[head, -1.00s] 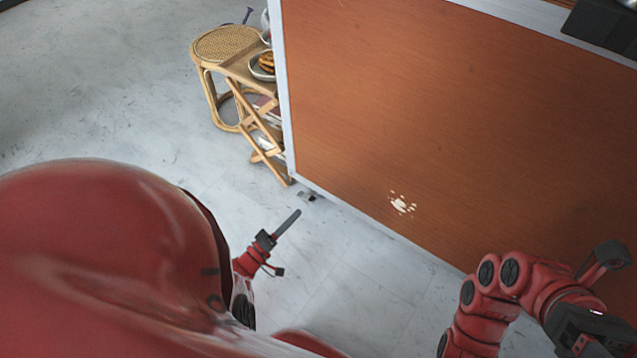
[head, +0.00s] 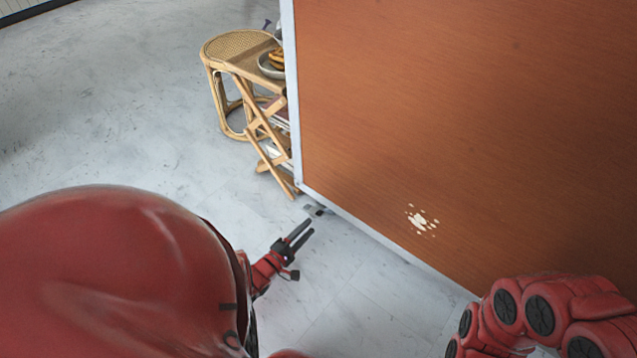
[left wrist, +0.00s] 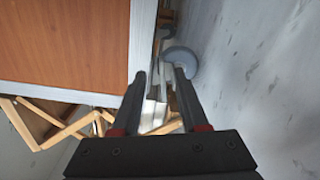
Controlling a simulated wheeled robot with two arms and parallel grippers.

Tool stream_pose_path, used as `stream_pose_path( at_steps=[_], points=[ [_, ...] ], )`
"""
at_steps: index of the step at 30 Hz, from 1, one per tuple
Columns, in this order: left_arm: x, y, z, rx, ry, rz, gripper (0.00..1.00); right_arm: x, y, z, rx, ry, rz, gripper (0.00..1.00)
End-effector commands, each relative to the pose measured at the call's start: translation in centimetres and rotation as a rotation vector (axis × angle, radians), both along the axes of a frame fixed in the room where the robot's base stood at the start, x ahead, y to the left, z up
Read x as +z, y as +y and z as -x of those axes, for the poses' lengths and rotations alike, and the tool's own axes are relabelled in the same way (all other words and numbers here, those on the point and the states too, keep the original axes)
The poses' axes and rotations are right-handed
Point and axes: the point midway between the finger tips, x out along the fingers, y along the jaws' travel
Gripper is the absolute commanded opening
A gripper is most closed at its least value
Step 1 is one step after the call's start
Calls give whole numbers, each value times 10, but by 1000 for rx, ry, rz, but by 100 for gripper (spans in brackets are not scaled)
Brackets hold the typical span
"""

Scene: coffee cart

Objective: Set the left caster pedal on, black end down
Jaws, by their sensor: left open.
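The left caster pedal (head: 314,210) is a small grey and dark piece at the foot of the cart's near-left corner, close to the floor. Its tilt and which end is down are too small to tell. My left gripper (head: 309,227) is open and empty, low over the floor just short of the pedal, fingers pointing at it. In the left wrist view, the grey caster wheel (left wrist: 181,62) shows beyond the open fingertips (left wrist: 160,75). Pale metal parts show between the fingers. My right arm is at lower right; its gripper is out of the picture.
The cart's orange-brown panel (head: 450,110) with a pale edge rises right beside the left gripper. A rattan stand (head: 235,45) with a plate of food (head: 272,63) stands behind the cart's corner. The grey floor (head: 120,110) is clear to the left.

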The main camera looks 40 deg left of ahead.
Motion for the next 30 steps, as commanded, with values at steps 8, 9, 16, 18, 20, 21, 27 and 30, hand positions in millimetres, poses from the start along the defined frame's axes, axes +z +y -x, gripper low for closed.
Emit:
stream_pose_path(
  at_steps=[8,9,16,18,20,21,27,30],
  points=[
    [-3,-3,-49,2,0,0,44,-19,2,6,-82,94,-4,50],
    [-3,-3,-52,2,1,0,44,-19,2,7,-91,104,-3,50],
    [-1,-5,-61,0,1,0,44,-20,4,7,-109,127,-4,50],
    [-1,-5,-61,0,2,1,44,-20,4,7,-109,127,-5,50],
    [-1,-5,-61,0,1,0,44,-20,4,7,-109,126,-4,50],
    [-1,-5,-61,0,1,0,44,-20,4,7,-108,126,-4,50],
    [-1,-5,-61,1,1,0,10,-20,4,7,-108,126,-4,50],
    [-1,-5,-61,1,1,0,0,-20,4,7,-108,126,-4,50]
  ],
)
